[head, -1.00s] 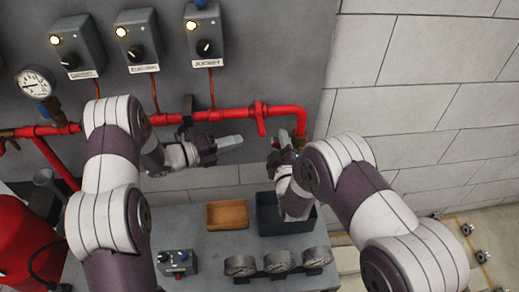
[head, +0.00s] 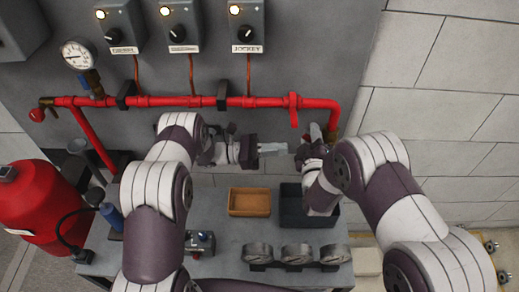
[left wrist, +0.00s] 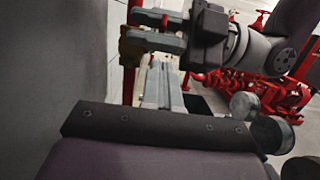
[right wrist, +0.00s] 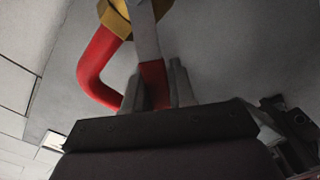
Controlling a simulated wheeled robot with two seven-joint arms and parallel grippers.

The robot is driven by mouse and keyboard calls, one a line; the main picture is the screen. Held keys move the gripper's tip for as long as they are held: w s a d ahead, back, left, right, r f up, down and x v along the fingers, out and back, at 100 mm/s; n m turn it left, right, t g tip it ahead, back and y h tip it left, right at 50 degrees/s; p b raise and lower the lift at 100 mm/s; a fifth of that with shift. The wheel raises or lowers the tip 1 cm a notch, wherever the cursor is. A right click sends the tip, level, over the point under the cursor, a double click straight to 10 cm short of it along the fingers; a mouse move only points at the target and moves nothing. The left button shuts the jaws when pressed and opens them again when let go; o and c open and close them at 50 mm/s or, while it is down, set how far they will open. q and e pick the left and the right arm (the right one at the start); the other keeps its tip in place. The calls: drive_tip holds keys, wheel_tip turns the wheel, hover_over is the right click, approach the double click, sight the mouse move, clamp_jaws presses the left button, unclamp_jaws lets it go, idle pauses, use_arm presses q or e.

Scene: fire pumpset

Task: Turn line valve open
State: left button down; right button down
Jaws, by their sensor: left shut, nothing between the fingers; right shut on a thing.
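The line valve has a brass body (head: 335,131) at the lower right end of the red pipe; it also shows at the top of the right wrist view (right wrist: 122,18). A grey lever (right wrist: 146,38) with a red grip (right wrist: 154,82) comes from it. My right gripper (head: 315,131) is shut on this red grip; its fingers (right wrist: 155,84) stand on both sides of it. My left gripper (head: 274,149) is shut and empty, just left of the right gripper, below the pipe. In the left wrist view its grey fingers (left wrist: 160,82) lie together near the right gripper.
The red pipe (head: 180,101) runs along the grey panel, under several lit control boxes (head: 246,25). An orange tray (head: 249,202) and a dark bin (head: 293,207) stand on the bench below. Gauges (head: 298,254) line its front. A red tank (head: 38,205) stands left.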

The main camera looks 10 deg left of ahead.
use_arm(q)
drive_tip(key=shift+w+d+r, duration=0.15)
drive_tip(key=shift+d+r, duration=0.6)
drive_tip(key=shift+r, duration=0.1)
drive_tip(key=shift+w+d+r, duration=0.15)
drive_tip(key=shift+d+r, duration=0.55)
drive_tip(key=shift+r, duration=0.15)
use_arm(e)
drive_tip(key=shift+f, duration=0.15)
use_arm(q)
drive_tip(key=shift+d+r+y, duration=0.35)
drive_tip(key=shift+r+y, duration=0.05)
drive_tip(key=shift+r, duration=0.35)
use_arm(e)
drive_tip(key=shift+s+a, duration=0.1)
drive_tip(key=c, duration=1)
unclamp_jaws()
use_arm(q)
drive_tip(key=shift+f, duration=0.1)
